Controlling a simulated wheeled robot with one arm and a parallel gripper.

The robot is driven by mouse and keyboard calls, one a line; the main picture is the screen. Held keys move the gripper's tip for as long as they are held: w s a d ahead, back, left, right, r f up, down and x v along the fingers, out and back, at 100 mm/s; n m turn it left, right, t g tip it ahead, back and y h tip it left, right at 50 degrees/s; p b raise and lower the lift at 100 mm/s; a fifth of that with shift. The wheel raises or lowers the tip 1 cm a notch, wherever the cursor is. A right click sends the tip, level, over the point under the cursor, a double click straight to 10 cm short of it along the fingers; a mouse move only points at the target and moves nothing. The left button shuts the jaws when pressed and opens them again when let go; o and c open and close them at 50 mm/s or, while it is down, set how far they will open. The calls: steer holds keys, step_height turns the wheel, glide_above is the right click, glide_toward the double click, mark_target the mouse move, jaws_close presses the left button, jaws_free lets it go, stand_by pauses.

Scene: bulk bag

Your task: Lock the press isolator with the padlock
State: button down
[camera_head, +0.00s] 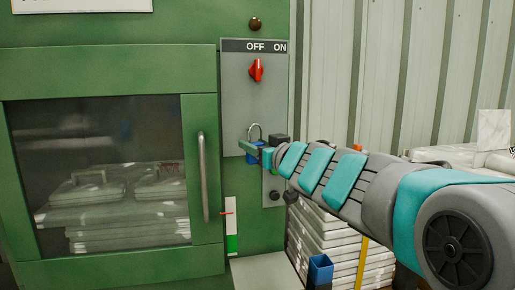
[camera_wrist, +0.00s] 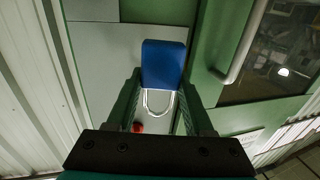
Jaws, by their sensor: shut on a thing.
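The padlock has a blue body (camera_head: 257,158) and a silver shackle (camera_head: 255,130). My gripper (camera_head: 256,150) is shut on the body, and the shackle arches upward in front of the lower isolator panel. The isolator (camera_head: 236,85) is a grey panel marked OFF and ON, with a red handle (camera_head: 256,70) under OFF. The padlock is below the handle and apart from it. In the wrist view the blue body (camera_wrist: 163,63) sits between the green fingers, with the shackle (camera_wrist: 158,102) towards the red handle (camera_wrist: 138,127). I cannot tell whether the shackle is open.
The green press door (camera_head: 203,110) with its window and bar handle (camera_head: 203,175) is left of the panel. Dark knobs stick out below the padlock. Stacked white bags (camera_head: 325,240), a blue box (camera_head: 320,270) and a yellow post (camera_head: 362,262) stand lower right.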

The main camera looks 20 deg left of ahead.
mark_target(245, 139)
steer(key=shift+w+a+f+b, duration=0.1)
steer(key=shift+w+a, duration=0.4)
steer(key=shift+w, duration=0.35)
steer(key=shift+w+a+f+b, duration=0.1)
steer(key=shift+w+a, duration=0.4)
steer(key=shift+w, duration=0.35)
steer(key=shift+w+a+f+b, duration=0.1)
steer(key=shift+w+a, duration=0.4)
steer(key=shift+w, duration=0.45)
steer(key=shift+f, duration=0.2)
